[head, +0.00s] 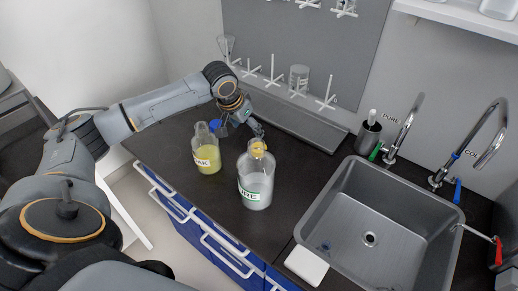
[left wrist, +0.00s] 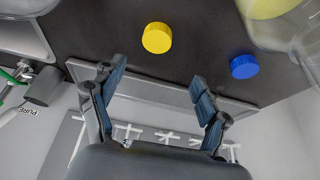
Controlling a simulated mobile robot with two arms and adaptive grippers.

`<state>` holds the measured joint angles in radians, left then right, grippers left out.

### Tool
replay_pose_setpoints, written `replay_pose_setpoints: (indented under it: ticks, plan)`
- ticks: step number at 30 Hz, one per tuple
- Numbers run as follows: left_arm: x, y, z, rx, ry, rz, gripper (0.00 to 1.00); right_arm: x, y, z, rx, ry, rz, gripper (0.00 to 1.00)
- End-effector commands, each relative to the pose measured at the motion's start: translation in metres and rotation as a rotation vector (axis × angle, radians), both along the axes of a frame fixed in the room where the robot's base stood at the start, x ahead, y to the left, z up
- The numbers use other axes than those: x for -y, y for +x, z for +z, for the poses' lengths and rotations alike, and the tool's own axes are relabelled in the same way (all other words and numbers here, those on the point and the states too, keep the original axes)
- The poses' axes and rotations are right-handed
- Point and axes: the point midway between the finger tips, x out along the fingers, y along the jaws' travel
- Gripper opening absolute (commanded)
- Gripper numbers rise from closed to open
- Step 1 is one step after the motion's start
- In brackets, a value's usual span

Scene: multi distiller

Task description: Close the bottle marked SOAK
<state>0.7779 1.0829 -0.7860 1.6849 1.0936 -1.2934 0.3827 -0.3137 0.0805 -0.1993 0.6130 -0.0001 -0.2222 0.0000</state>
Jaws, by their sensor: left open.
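The SOAK bottle (head: 207,158), clear with yellow-green liquid and a label partly reading "AK", stands upright on the dark counter; no cap shows on its mouth. Part of it shows at the top right of the left wrist view (left wrist: 268,6). A blue cap (head: 215,124) lies on the counter just behind it, also in the left wrist view (left wrist: 244,67). A yellow cap (left wrist: 156,38) lies on the counter; in the head view it shows at the PURE bottle's neck (head: 258,147). My left gripper (head: 240,128) is open and empty behind the bottles, its fingers (left wrist: 160,73) pointing toward the yellow cap.
The bottle with the green label (head: 255,188) stands right of the SOAK bottle. A sink (head: 345,215) with taps is at the right, a white block (head: 306,265) at its near corner. A drying rack with pegs (head: 272,72) is on the back wall. The front left counter is clear.

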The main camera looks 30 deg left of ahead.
Motion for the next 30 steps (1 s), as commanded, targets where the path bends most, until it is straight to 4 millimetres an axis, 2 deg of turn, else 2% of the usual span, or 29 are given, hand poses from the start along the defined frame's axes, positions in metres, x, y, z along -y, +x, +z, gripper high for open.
replay_pose_setpoints:
  ticks: [3, 9, 13, 23, 30]
  plan:
    - [0.002, 0.009, -0.023, -0.003, -0.002, -0.001, 0.75, -0.001, 0.006, 0.005, 0.009, 0.002, 0.0, 0.4]
    - [0.003, 0.021, -0.052, -0.001, -0.001, 0.0, 0.75, -0.004, 0.021, 0.009, 0.031, 0.006, 0.0, 0.4]
    - [0.003, 0.024, -0.059, 0.0, 0.0, -0.001, 0.75, -0.004, 0.022, 0.009, 0.032, 0.006, 0.0, 0.4]
    - [0.003, 0.024, -0.061, 0.0, -0.001, -0.001, 0.75, -0.003, 0.017, 0.009, 0.024, 0.005, 0.0, 0.4]
    - [0.011, 0.029, -0.093, -0.003, -0.001, 0.0, 0.75, -0.003, 0.014, 0.023, 0.02, 0.004, 0.001, 0.4]
